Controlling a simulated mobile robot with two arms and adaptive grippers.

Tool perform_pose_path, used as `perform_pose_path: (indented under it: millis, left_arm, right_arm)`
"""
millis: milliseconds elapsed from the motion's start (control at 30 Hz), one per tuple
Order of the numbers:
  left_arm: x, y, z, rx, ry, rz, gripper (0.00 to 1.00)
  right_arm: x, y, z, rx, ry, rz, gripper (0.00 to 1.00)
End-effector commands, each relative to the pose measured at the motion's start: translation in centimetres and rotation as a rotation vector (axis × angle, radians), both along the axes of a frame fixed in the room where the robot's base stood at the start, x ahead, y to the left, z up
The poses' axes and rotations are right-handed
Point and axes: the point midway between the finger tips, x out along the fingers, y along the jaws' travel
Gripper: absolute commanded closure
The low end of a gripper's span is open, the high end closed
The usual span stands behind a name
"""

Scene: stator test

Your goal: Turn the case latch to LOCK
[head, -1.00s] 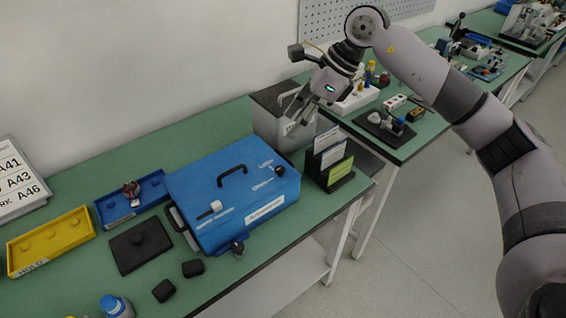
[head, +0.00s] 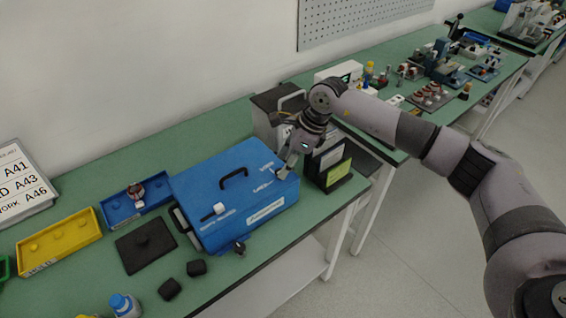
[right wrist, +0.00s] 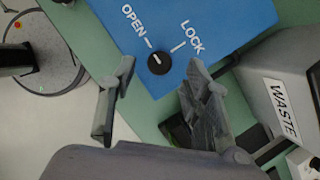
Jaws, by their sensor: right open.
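The blue case (head: 225,190) lies on the green bench, with a handle on its lid. Its latch is a round black knob (right wrist: 158,63) near a corner of the lid, with white OPEN and LOCK labels and a tick mark for each. I cannot tell surely which tick the knob's small white mark points to. My right gripper (right wrist: 160,72) is open, one finger on each side of the knob in the right wrist view; contact is not visible. In the head view the right gripper (head: 288,168) is over the case's right end and hides the knob. My left gripper is not in view.
A grey WASTE bin (right wrist: 275,90) stands close beside the case. A black card holder (head: 335,172) stands right of it. A blue tray (head: 115,212), a yellow tray (head: 60,242) and a black pad (head: 140,250) lie to the left.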

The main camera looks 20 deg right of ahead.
Motion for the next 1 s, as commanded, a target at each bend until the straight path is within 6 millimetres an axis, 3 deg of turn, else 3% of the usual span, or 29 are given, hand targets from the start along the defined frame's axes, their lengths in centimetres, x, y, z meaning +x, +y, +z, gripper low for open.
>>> perform_pose_path:
  millis: [200, 533, 1000]
  left_arm:
    - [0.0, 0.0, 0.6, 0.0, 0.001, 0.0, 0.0]
    - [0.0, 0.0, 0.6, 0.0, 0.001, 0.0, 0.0]
    - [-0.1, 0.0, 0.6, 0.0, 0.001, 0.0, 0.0]
  right_arm:
    - [0.3, 0.8, -1.9, 0.0, 0.0, 0.001, 0.55]
    - [0.4, 0.8, -2.2, 0.0, 0.0, 0.001, 0.56]
    - [0.4, 0.8, -2.1, 0.0, 0.0, 0.0, 0.88]
